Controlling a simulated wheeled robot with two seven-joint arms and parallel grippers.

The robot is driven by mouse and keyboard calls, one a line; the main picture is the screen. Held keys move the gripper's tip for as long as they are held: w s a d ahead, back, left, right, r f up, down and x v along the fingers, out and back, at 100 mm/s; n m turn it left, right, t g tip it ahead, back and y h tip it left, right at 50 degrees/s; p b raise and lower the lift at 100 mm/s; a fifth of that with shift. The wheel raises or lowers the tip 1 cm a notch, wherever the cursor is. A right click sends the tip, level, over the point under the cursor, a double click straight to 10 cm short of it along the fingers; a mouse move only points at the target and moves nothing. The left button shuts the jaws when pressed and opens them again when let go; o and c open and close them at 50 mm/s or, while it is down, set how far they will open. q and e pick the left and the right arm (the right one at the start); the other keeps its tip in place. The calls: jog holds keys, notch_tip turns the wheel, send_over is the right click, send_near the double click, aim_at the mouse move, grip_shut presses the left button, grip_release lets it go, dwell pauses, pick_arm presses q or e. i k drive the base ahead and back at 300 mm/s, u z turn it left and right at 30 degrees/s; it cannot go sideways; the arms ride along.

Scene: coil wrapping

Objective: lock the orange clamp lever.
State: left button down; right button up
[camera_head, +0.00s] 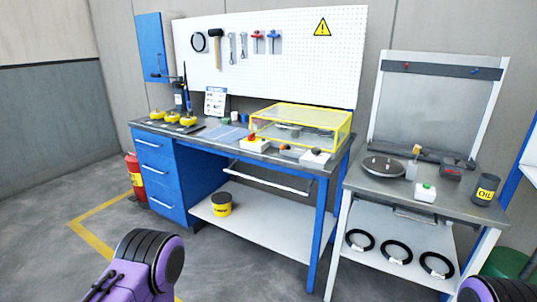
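A small orange piece (285,147) sits at the front edge of the blue workbench, between two white boxes. It may be the clamp lever, but it is too small to tell its shape or whether it is locked. A small tan-orange piece (417,150) also shows on top of a grey upright (411,169) on the right-hand table, beside a dark round disc (384,167). Neither of my grippers is in view. Only purple and black parts of my arms show at the bottom left and bottom right, well short of both tables.
A yellow-framed clear cover (322,117) stands on the workbench (218,144). White boxes with a red button (255,144) and a dark top (314,158) are in front of it. The right table (370,186) holds a green-button box (425,192) and an oil can (485,189). Floor in front is clear.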

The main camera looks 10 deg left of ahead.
aim_at(283, 147)
jog(key=u, duration=0.95)
jog(key=i, duration=1.3)
jog(key=z, duration=0.45)
